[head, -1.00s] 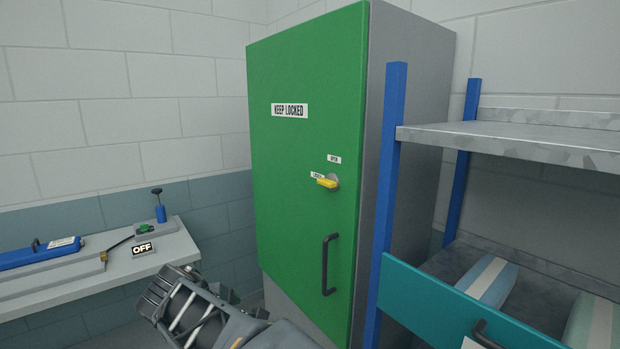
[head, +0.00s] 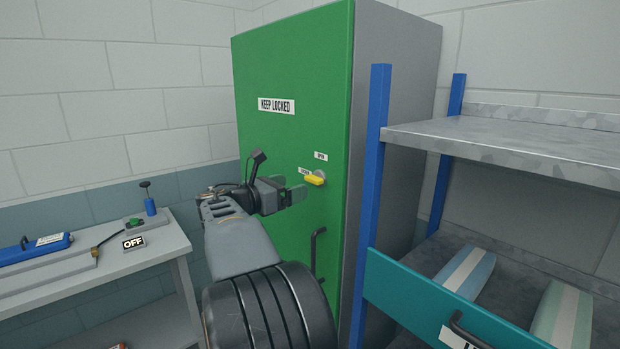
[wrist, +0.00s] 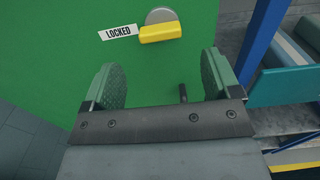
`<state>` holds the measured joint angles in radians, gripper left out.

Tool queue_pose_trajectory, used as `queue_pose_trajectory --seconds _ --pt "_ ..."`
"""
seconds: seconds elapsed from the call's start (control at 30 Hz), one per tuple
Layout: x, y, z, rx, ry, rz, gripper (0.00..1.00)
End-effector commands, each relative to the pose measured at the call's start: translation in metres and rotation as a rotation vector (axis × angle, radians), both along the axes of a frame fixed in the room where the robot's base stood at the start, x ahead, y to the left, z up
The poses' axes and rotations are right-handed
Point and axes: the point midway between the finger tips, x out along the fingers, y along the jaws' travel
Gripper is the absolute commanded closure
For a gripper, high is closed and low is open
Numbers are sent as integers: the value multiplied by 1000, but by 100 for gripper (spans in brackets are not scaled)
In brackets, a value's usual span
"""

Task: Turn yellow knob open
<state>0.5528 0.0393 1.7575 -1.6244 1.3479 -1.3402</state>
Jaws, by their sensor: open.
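The yellow knob (head: 315,178) is on the green cabinet door (head: 262,60), below an OPEN label (head: 321,156) and beside a second small label. In the wrist view the yellow knob (wrist: 161,32) lies sideways on a grey round base (wrist: 161,15), pointing left toward a LOCKED label (wrist: 118,32). My gripper (head: 299,188) is raised in front of the door, just left of the knob in the head view. In the wrist view my gripper (wrist: 162,82) has its two green-padded fingers apart with nothing between them. The knob is beyond the fingertips, not touched.
A black door handle (head: 318,250) is below the knob. A blue-post shelf (head: 374,190) with a teal drawer (head: 430,307) stands close on the right. A bench (head: 150,250) with an OFF sign (head: 134,242) and a blue tool (head: 35,249) is on the left.

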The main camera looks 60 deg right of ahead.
Motion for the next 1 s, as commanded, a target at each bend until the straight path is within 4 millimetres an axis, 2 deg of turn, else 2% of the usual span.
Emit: queue_pose_trajectory --seconds 0.03,0.2,0.4,0.6,0.87,1.0 --pt "-5 -10 2 0 1 -5 17" --pt "-13 -37 2 1 0 -3 17" --pt "-19 -57 1 1 0 -1 17" --pt "-22 -65 0 1 -3 2 17" --pt "-22 -66 0 1 -3 2 17" --pt "-22 -66 0 1 -3 2 28"
